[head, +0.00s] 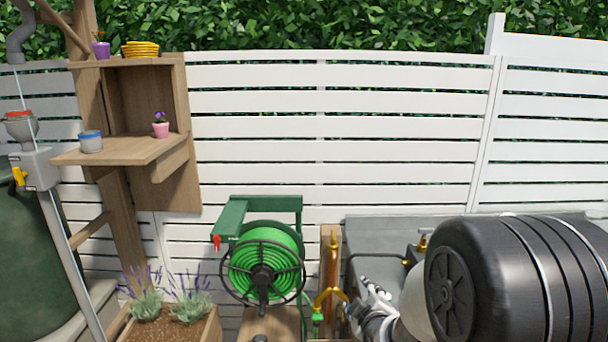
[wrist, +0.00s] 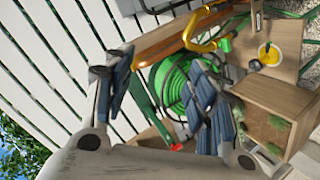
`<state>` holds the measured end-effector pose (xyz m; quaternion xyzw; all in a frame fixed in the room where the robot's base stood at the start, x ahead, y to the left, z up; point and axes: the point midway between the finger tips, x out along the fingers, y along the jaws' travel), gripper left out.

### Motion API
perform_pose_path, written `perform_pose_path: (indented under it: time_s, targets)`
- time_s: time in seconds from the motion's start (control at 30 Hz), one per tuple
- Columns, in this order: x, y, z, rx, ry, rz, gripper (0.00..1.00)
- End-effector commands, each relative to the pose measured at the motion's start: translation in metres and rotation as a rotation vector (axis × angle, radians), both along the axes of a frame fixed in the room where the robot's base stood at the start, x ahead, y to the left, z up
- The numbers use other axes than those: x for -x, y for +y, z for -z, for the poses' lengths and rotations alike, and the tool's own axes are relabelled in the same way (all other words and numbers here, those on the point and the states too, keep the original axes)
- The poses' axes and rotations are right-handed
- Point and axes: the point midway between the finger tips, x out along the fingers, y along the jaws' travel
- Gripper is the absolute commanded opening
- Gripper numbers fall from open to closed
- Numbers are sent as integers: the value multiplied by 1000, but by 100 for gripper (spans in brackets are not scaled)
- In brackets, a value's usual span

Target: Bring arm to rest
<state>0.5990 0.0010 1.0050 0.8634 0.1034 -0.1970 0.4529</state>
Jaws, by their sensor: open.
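My gripper (wrist: 162,92) is open in the wrist view, its two dark-padded fingers spread apart with nothing held between them. In the head view my gripper (head: 374,298) shows low, right of the middle, partly hidden by my own arm. The green hose reel (head: 262,266) stands to its left. The coiled green hose (wrist: 172,88) shows behind and between the fingers in the wrist view, farther off.
A planter with lavender (head: 170,325) stands at lower left. A wooden shelf (head: 118,148) holds a blue-rimmed pot (head: 90,142) and a pink flowerpot (head: 161,128). A white fence (head: 340,128) runs behind. A grey bench (head: 378,238) and brass tap (head: 423,243) are near my arm.

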Motion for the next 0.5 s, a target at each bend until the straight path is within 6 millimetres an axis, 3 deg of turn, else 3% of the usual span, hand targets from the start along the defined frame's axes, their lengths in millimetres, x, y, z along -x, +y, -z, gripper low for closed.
perform_pose_path:
  time_s: [0.03,0.27,0.5]
  targets:
    - [12,0,-20,-52,31,26,52]
    - [92,-1,-70,-288,236,184,52]
    - [208,-1,-100,-498,438,401,52]
